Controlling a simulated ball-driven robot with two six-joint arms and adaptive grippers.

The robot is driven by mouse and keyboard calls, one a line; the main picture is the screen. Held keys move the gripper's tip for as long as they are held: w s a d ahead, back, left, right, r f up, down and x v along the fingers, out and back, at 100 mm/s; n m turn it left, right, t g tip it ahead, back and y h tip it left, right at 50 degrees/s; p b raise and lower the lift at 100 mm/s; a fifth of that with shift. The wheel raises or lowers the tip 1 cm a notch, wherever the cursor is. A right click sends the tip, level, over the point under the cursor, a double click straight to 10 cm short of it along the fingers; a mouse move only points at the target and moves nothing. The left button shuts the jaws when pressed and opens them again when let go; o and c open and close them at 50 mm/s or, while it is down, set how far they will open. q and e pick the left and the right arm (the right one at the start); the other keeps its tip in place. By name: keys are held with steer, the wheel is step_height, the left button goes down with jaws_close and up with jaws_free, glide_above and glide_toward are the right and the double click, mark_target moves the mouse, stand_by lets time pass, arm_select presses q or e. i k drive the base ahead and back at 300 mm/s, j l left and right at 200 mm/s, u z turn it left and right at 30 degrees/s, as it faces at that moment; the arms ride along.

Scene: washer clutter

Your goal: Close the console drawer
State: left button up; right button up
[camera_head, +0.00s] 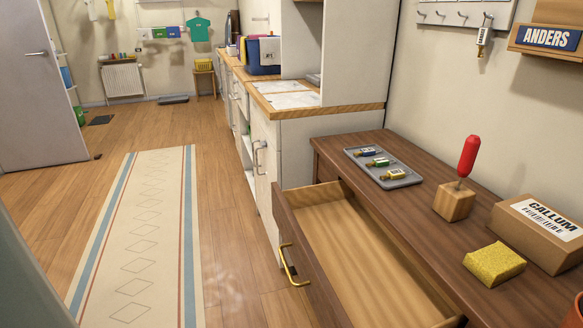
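The console (431,207) is a dark brown wooden cabinet at the lower right. Its drawer (345,236) is pulled out to the left, with its light wood interior showing. The visible part of the interior is empty. The drawer's dark front panel (296,235) carries a yellow handle (288,270) on its outer face. The near end of the drawer is cut off by the bottom edge of the picture. Neither my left gripper nor my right gripper is visible.
On the console are a grey tray (404,182) with small tagged items, a wooden block (454,203) holding a red-handled tool (468,156), a yellow sponge (494,264) and a CALLUM box (541,232). Left of the drawer lie open floor and a patterned runner (142,240).

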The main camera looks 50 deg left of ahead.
mark_target(352, 272)
steer(key=u, duration=1.5)
